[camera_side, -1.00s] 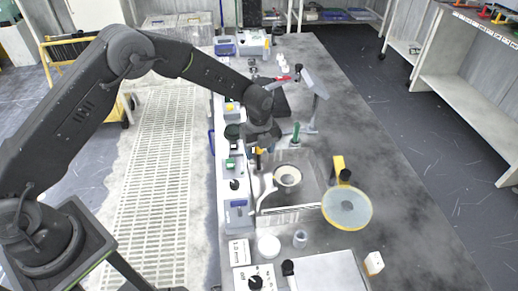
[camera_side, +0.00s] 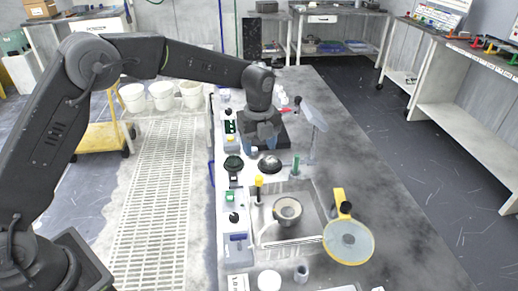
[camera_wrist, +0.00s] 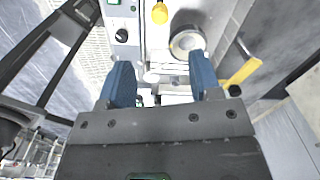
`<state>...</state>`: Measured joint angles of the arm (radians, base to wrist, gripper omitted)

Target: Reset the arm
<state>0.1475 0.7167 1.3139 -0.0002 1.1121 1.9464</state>
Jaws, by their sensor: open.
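My gripper (camera_wrist: 166,84) shows in the wrist view with its two blue fingers spread apart and nothing between them. The fingers there are small and partly merged with the dark background. My arm reaches across from the left, bent at the elbow.
The long grey bench (camera_side: 400,235) carries a sink (camera_side: 310,205) with a round bowl (camera_side: 287,210) in it. A yellow-rimmed disc (camera_side: 348,240) stands right of the sink. A green-handled item (camera_side: 295,163) stands near the gripper. The bench's right side is clear.

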